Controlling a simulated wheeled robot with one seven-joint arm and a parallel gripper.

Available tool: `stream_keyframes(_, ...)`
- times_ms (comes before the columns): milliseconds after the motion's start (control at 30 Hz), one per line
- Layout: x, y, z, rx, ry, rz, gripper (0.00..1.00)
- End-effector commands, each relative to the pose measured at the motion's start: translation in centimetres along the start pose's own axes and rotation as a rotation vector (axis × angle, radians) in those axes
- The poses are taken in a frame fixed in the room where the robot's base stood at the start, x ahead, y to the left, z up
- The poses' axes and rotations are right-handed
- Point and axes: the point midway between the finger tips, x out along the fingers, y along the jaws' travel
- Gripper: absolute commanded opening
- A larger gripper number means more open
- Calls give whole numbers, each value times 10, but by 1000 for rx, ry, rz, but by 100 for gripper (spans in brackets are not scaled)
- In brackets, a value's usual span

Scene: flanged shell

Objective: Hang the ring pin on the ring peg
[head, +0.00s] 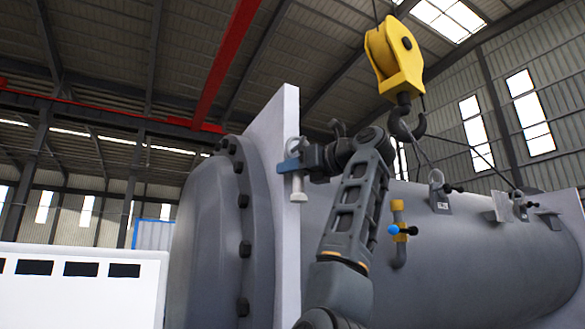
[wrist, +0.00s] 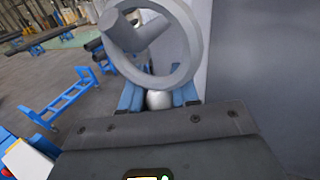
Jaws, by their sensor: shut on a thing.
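My gripper (head: 291,165) has blue fingertips and is shut on the ring pin beside the pale upright plate. The pin's pale shaft (head: 297,188) hangs upright below the fingers. Its grey ring (wrist: 190,40) stands large above the blue fingers in the wrist view, and the shaft top (wrist: 159,99) shows between them. A grey cylinder with a round end, seemingly the ring peg (wrist: 122,33), crosses the ring's opening. Its end overlaps the ring's left rim, so it appears to pass through. I cannot tell whether the ring touches it. The peg is not clear in the head view.
The pale plate (head: 274,120) stands close behind my gripper, next to the bolted grey shell flange (head: 238,210). A yellow hoist block (head: 396,55) with a dark hook hangs above right of my arm. A yellow-and-grey fitting (head: 398,235) is right of my arm.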

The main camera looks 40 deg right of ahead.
Motion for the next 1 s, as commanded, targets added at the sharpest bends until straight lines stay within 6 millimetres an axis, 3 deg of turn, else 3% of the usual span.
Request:
stream_keyframes(33,6,-3,-12,12,26,0,0)
stream_keyframes(267,6,-3,-12,13,27,0,0)
stream_keyframes(300,6,-3,-13,13,27,0,34)
stream_keyframes(567,6,-3,-12,13,26,0,58)
stream_keyframes(1000,-1,-5,-12,14,21,-3,60)
